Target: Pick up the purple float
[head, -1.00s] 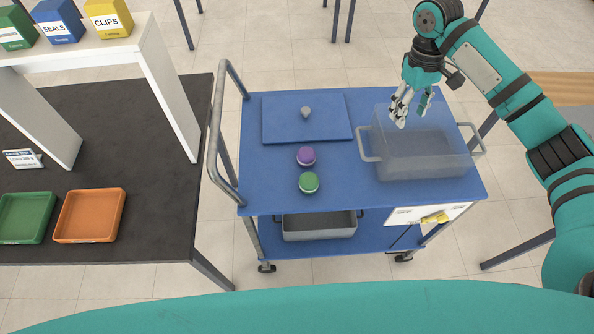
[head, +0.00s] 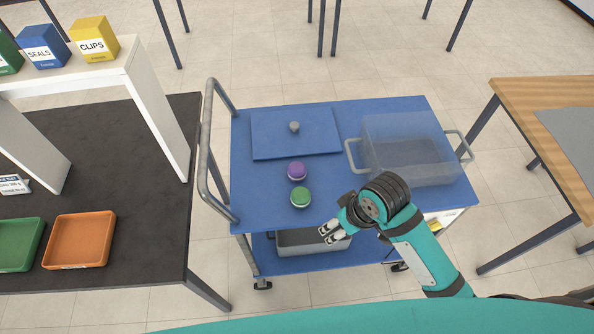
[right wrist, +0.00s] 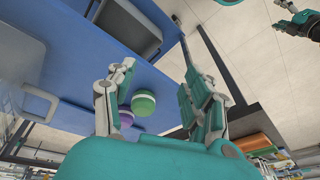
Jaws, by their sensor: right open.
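The purple float (head: 297,171) is a small ball with a pale band, on the blue cart top just behind the green float (head: 301,197). My right gripper (head: 332,231) is open and empty, near the cart's front edge, in front of and a little right of both floats, touching neither. In the right wrist view the green float (right wrist: 143,104) shows between the open fingers (right wrist: 158,95). The purple float (right wrist: 126,117) is beside it, partly hidden by a finger. My left gripper is not seen in the head view; a teal arm part at the right wrist view's top right is unclear.
On the blue cart (head: 330,195) are a flat blue lid (head: 265,143) with a grey knob and a clear bin (head: 410,165) with handles. A grey tray (head: 300,242) is on the lower shelf. A metal rail (head: 205,165) bounds the left side.

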